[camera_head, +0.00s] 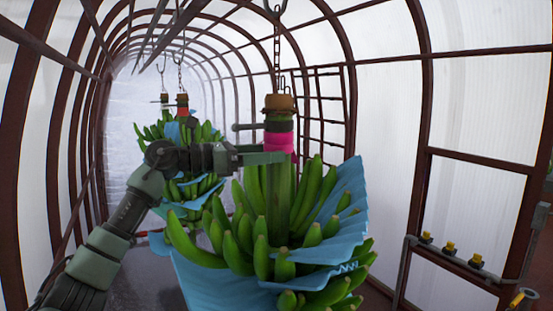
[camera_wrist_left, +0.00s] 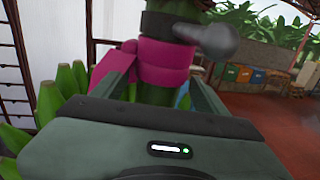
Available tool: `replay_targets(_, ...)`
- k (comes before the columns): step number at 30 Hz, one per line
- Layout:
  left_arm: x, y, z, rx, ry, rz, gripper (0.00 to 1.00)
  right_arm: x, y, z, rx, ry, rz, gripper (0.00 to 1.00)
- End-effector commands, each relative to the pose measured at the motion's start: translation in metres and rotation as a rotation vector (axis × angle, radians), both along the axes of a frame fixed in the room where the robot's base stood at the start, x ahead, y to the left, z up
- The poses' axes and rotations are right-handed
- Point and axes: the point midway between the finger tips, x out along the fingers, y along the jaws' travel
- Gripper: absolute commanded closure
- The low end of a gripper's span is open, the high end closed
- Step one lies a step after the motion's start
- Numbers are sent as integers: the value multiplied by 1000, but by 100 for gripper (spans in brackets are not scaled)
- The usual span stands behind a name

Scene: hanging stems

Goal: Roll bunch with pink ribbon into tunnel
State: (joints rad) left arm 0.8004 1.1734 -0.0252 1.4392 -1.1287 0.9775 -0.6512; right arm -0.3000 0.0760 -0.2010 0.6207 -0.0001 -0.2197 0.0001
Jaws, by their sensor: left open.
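The bunch with the pink ribbon (camera_head: 281,143) is a large green banana bunch (camera_head: 262,228) hanging by its stem from a chain and hook, with blue sheets between its hands of fruit. The ribbon is wrapped around the upper stem, below a dark collar with a grey handle (camera_head: 243,127). My left gripper (camera_head: 268,158) is open at the stem, level with the ribbon's lower part. In the left wrist view, the ribbon (camera_wrist_left: 160,65) and stem show between and beyond the two fingers (camera_wrist_left: 158,92); contact cannot be told. My right gripper is out of view.
Other bunches (camera_head: 185,130) with blue sheets hang behind to the left. The tunnel (camera_head: 150,100) has brown arched ribs and pale walls. A rail with yellow-topped fittings (camera_head: 450,249) is at right. Coloured bins (camera_wrist_left: 230,74) stand in the background of the wrist view.

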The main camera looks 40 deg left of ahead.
Motion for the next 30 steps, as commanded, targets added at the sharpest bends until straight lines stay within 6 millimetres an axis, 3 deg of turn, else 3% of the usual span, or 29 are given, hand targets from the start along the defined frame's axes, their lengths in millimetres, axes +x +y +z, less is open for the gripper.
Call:
replay_targets(3, -18, 14, -7, 2, 1, 5, 27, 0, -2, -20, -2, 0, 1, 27)
replay_targets(10, -39, 29, -3, 0, 0, 4, 27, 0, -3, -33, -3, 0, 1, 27)
replay_targets(30, -42, 30, -1, -1, -1, 2, 27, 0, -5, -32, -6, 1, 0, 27)
